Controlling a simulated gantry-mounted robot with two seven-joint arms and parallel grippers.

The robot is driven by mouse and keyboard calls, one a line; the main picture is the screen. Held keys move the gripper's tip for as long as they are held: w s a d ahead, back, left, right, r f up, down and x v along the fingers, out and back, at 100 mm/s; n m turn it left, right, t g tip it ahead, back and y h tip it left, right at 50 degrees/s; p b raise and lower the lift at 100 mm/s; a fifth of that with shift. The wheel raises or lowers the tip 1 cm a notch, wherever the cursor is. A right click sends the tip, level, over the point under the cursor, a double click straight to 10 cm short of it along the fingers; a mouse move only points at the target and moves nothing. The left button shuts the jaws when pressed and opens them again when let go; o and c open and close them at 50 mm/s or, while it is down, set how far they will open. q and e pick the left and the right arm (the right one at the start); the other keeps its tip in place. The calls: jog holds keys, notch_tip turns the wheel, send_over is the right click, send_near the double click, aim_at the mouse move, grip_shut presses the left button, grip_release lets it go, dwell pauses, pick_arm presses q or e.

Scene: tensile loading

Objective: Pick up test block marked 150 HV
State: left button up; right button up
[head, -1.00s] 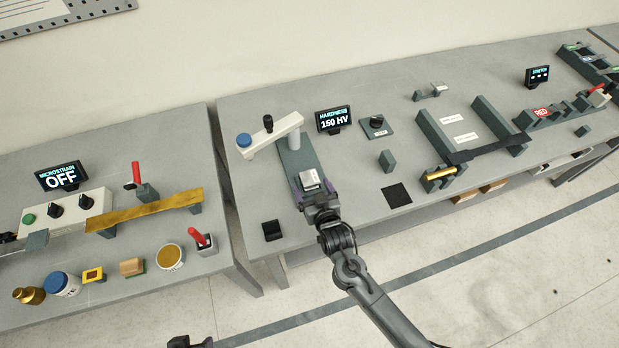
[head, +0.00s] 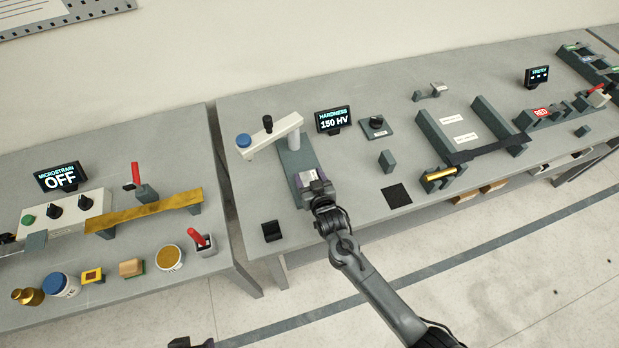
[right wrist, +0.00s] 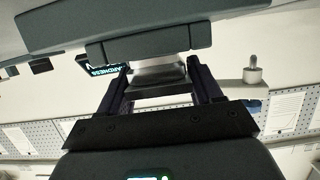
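A small silver-grey block (head: 308,177) sits on the green base of the hardness tester (head: 291,156); no marking is readable on it. The hardness display (head: 333,119) reads 150 HV. My right gripper (head: 311,181) is at the block, one finger on each side. In the right wrist view the block (right wrist: 158,75) lies between the spread fingers (right wrist: 158,82); I cannot tell whether they touch it. My left gripper is not clearly in view.
The tester's pale arm (head: 272,135) with a blue knob reaches over the left side. A black holder (head: 272,231) stands near the front edge. A black square pad (head: 397,195) and a small green block (head: 387,160) lie to the right. A gap separates the two tables.

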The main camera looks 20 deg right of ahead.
jog(key=c, duration=0.7)
jog(key=shift+r, duration=0.2)
